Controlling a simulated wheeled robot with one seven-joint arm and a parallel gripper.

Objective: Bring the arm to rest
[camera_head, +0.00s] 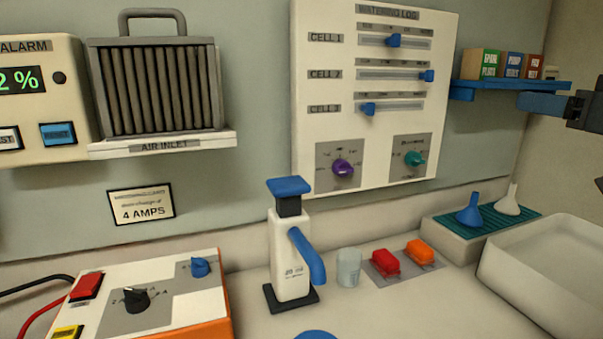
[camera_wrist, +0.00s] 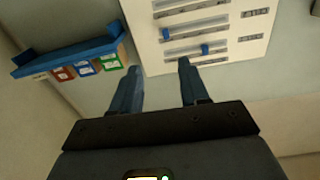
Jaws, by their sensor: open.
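My gripper (camera_head: 524,101) shows at the right edge of the head view, in front of the right-hand wall and just below the blue shelf (camera_head: 512,87) in the picture. Its blue fingers point left and its dark body is cut off by the frame edge. In the wrist view my gripper (camera_wrist: 160,66) has its two blue fingers spread apart with nothing between them. The wall panel with sliders (camera_wrist: 225,40) and the blue shelf (camera_wrist: 68,58) lie beyond the fingertips, both appearing upside down. Most of my arm is out of view.
A pump dispenser (camera_head: 290,250), a clear cup (camera_head: 348,267) and red and orange items (camera_head: 385,262) stand on the counter. A sink (camera_head: 550,270) and a green drying mat (camera_head: 497,222) with funnels are at right. An orange-sided charger (camera_head: 180,320) is at lower left.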

